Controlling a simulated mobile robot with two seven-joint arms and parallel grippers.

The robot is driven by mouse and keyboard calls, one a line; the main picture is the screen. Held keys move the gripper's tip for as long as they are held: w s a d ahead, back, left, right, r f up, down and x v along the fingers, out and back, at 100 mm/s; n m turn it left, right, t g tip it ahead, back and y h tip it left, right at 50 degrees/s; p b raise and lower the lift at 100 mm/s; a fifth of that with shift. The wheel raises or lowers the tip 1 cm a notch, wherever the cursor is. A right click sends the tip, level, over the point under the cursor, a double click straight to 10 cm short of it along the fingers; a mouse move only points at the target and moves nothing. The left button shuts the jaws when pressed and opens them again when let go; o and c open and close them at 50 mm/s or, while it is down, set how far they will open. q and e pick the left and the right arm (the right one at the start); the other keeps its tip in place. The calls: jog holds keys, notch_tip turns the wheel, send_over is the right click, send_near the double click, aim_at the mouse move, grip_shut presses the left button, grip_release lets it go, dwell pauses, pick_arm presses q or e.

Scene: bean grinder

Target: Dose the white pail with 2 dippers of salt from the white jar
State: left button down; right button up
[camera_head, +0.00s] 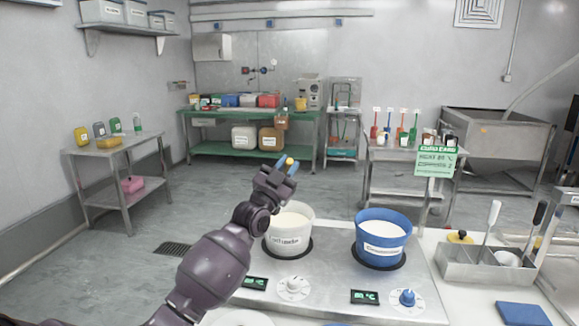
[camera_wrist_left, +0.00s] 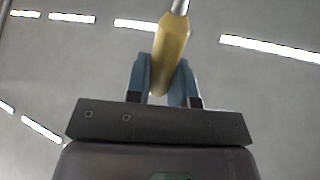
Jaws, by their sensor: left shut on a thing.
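My left gripper (camera_head: 285,166) is raised behind and above the white pail, its blue fingers shut on a yellow handle (camera_head: 290,161). In the left wrist view the yellow handle (camera_wrist_left: 171,50) stands between the blue fingertips, with a metal shaft at its upper end. The tool's far end is out of that view, so I cannot confirm it is the dipper. I cannot make out the white jar of salt. My right gripper is not in view.
A blue pail (camera_head: 371,253) with pale contents stands on the hob's right ring. A steel divided holder (camera_head: 467,267) with upright-handled tools is at the right. A blue pad (camera_head: 522,314) lies in front of it. A green sign (camera_head: 435,161) stands behind the counter.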

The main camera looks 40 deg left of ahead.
pick_arm(q)
jog(key=s+d+f+m+t+h+b, duration=0.1)
jog(key=s+d+f+m+h+b, duration=0.3)
jog(key=f+m+h+b, duration=0.4)
jog(key=m+h, duration=0.2)
jog(key=m, duration=0.1)
jog(key=shift+s+d+f+t, duration=0.15)
jog(key=shift+d+t, duration=0.1)
jog(key=shift+t, duration=0.15)
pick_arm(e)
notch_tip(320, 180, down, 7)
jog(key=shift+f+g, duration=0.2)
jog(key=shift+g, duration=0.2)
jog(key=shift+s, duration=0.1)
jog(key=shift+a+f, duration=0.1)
